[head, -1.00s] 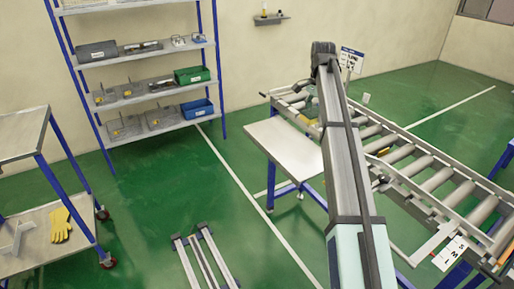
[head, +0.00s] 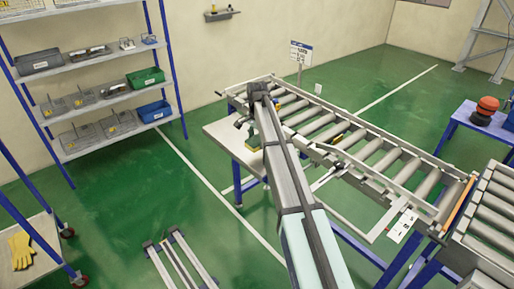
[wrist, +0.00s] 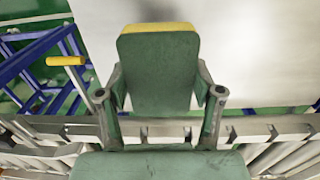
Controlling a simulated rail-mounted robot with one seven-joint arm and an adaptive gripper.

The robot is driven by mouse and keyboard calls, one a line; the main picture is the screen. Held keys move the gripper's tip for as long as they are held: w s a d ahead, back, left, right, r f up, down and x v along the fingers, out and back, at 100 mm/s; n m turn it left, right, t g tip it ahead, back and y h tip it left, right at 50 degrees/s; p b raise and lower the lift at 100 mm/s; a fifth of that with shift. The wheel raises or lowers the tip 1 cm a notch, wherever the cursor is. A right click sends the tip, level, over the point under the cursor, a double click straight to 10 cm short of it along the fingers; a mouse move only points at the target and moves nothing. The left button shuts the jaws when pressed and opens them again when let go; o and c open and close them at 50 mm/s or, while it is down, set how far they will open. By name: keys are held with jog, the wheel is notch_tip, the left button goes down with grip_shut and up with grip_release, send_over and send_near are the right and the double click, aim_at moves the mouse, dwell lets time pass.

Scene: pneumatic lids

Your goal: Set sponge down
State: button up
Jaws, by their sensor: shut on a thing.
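The sponge (wrist: 158,75) is a thick block, green on its broad face with a yellow layer along its far edge. My gripper (wrist: 160,90) is shut on it, one finger at each side, in the wrist view. In the head view the sponge (head: 253,146) is a small patch of green and yellow beside my arm, over the right part of the grey side table (head: 222,133). My gripper there is small and partly hidden by my arm. The bare table top (wrist: 260,60) lies behind the sponge in the wrist view. I cannot tell whether the sponge touches it.
A roller conveyor (head: 372,152) runs right beside the side table. A yellow handle (wrist: 66,61) sticks up left of the sponge. A shelf rack (head: 112,92) with bins stands at the back left. The table top looks clear apart from the sponge.

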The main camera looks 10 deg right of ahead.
aim_at(257, 156)
jog(key=shift+f+p, duration=0.65)
jog(key=shift+f, duration=1.95)
jog(key=shift+f, duration=0.15)
jog(key=o, duration=1.1)
notch_tip(257, 156, up, 12)
jog(key=b, duration=0.3)
